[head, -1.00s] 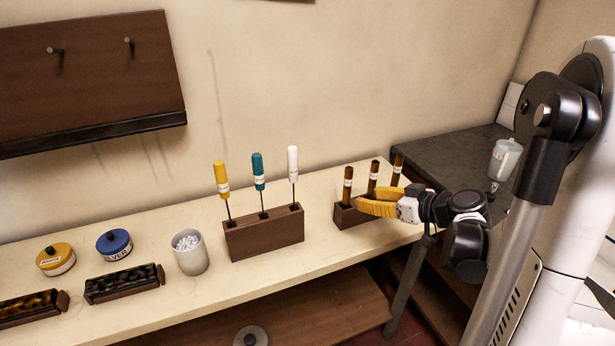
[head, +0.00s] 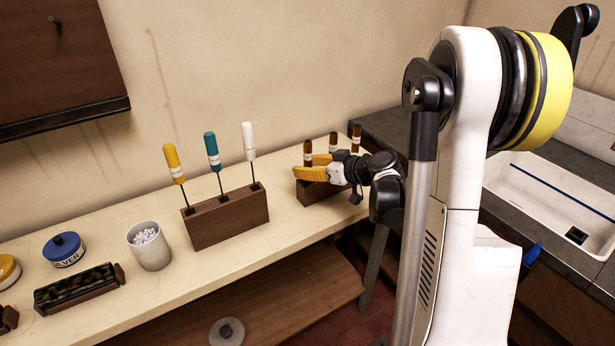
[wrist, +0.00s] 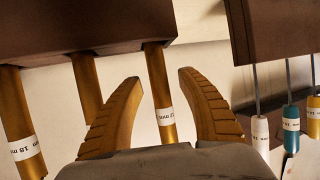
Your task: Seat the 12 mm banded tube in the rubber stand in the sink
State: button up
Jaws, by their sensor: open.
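Three brown tubes with white label bands stand in a wooden block (head: 318,192) at the bench's right end. In the wrist view, one tube (wrist: 158,85) stands between my open fingers, with clear gaps on both sides. Its label is partly legible and ends in "2 mm". Another tube (wrist: 20,120) at left reads "18 mm"; a third (wrist: 85,80) is partly behind my left finger. My gripper (head: 308,166) is open at the leftmost tube (head: 307,150) in the head view. The white sink (head: 535,180) is at right, with a small dark square (head: 577,235) on its floor, perhaps the stand.
A wooden rack (head: 228,217) with yellow, teal and white-handled tools stands left of the block. A cup of white pellets (head: 150,248), a blue tin (head: 64,250) and a dark patterned bar (head: 78,288) sit further left. A dark counter surrounds the sink.

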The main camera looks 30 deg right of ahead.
jog(key=shift+r, duration=0.1)
grip_shut()
